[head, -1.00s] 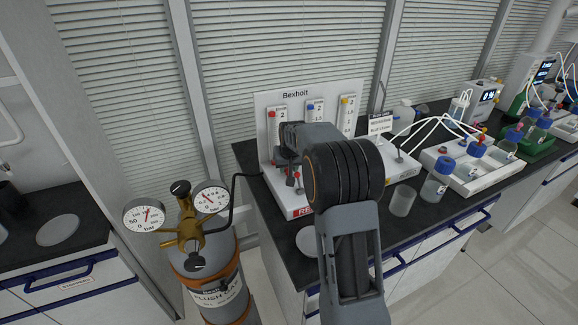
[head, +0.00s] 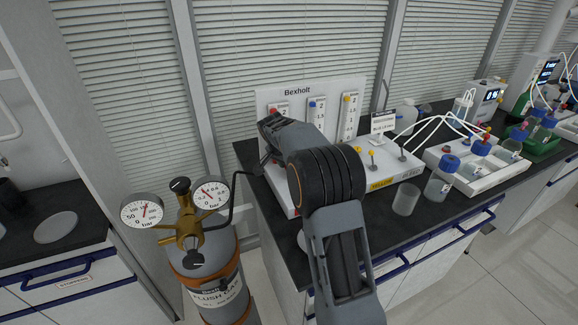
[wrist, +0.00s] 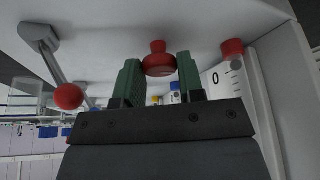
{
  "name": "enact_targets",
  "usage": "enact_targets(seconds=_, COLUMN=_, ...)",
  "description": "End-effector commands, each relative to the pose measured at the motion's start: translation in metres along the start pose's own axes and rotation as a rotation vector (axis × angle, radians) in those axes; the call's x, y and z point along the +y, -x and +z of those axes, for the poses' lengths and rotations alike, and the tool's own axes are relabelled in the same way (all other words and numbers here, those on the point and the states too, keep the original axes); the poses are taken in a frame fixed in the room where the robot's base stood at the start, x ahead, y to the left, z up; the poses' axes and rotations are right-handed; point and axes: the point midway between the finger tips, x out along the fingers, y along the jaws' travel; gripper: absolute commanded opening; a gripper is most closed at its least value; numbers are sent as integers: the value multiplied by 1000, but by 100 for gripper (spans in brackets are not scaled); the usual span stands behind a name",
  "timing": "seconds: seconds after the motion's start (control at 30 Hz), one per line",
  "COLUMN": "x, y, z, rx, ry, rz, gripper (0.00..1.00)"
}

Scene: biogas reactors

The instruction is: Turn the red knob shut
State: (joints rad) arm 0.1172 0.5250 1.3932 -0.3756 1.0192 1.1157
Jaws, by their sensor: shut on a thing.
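The red knob (wrist: 158,62) sits on the white face of the gas panel, between the two green fingers of my gripper (wrist: 158,78) in the wrist view. The fingers are shut on it, one on each side. A lever with a red ball end (wrist: 68,97) stands to the left, apart from the fingers. In the head view, my arm covers the knob and most of the red part of the Bexholt panel (head: 297,91). The top of a red-marked flow tube (head: 280,107) shows above my wrist.
A red fitting (wrist: 232,48) beside a scale is close to the right finger. In the head view, a yellow-tipped lever (head: 372,153) stands right of my arm. A gas cylinder with gauges (head: 205,262) stands left of the bench. A clear beaker (head: 406,200) is at the bench front.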

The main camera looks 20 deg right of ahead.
Motion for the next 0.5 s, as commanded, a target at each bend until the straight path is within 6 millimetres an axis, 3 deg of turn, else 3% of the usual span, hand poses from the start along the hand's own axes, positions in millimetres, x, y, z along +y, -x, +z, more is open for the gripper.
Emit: enact_targets(seconds=0.5, x=-1, y=0, z=0, rx=-2, ry=-119, rz=48, gripper=12)
